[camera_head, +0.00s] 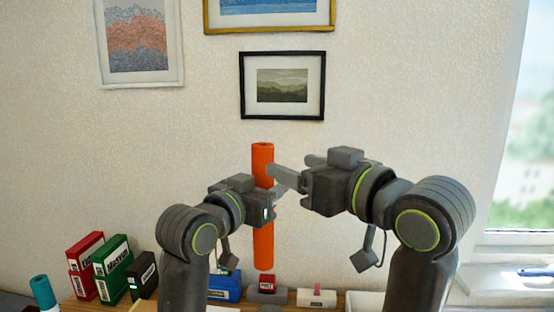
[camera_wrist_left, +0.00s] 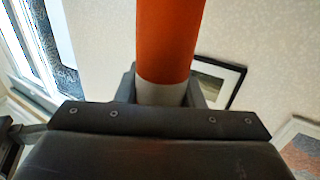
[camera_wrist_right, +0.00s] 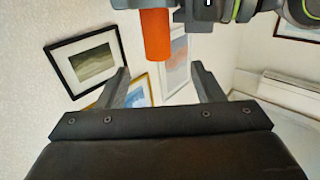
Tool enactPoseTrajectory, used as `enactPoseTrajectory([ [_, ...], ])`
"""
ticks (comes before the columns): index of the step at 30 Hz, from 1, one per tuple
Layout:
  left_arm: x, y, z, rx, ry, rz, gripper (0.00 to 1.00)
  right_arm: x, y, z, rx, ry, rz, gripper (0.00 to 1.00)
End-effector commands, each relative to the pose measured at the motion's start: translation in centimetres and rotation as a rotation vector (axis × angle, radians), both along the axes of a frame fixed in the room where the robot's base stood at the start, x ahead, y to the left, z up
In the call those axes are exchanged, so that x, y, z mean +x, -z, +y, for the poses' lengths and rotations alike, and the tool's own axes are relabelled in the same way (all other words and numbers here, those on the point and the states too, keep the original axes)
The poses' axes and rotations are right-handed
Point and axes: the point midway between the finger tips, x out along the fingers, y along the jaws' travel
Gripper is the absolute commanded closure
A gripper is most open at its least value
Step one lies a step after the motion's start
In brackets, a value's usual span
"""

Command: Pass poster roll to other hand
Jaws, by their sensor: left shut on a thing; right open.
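The poster roll (camera_head: 264,245) is a long orange tube held upright in the air in the head view. My left gripper (camera_head: 268,207) is shut around its middle. In the left wrist view the orange roll (camera_wrist_left: 170,40) stands between the fingers, with a whitish band at the grip. My right gripper (camera_head: 285,179) is open beside the upper part of the roll, above my left gripper. In the right wrist view the roll's end (camera_wrist_right: 155,35) shows ahead of the spread fingers, with clear space on both sides. The right gripper appears not to touch it.
Below, a surface carries red and green binders (camera_head: 112,262), a black box (camera_head: 142,274), a blue box (camera_head: 224,287) and a small red box (camera_head: 267,285). Framed pictures (camera_head: 282,85) hang on the wall behind. A window is at the right.

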Motion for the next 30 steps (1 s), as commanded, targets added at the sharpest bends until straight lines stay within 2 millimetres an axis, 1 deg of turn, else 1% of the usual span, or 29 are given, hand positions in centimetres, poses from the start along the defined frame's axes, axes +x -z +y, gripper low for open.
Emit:
enactPoseTrajectory([
  [1,0.0,0.0,0.0,0.000,0.000,0.000,0.88,0.6,0.1,0.7,0.000,-0.003,0.004,0.39],
  [6,0.0,0.0,0.0,0.000,0.000,0.000,0.88,3.0,0.1,2.9,-0.001,-0.003,0.004,0.39],
  [12,0.0,0.0,0.0,0.000,0.000,0.000,0.88,5.5,0.1,5.0,-0.002,-0.002,0.002,0.39],
  [15,0.0,0.0,0.0,0.000,0.000,0.000,0.88,6.4,0.0,5.7,-0.001,-0.001,0.001,0.39],
  [21,0.0,0.0,0.0,0.000,0.000,0.000,0.88,7.3,0.0,6.5,-0.001,-0.001,0.000,0.39],
  [30,0.0,0.0,0.0,0.000,0.000,0.000,0.88,7.4,0.0,6.6,-0.001,0.000,-0.001,0.39],
])
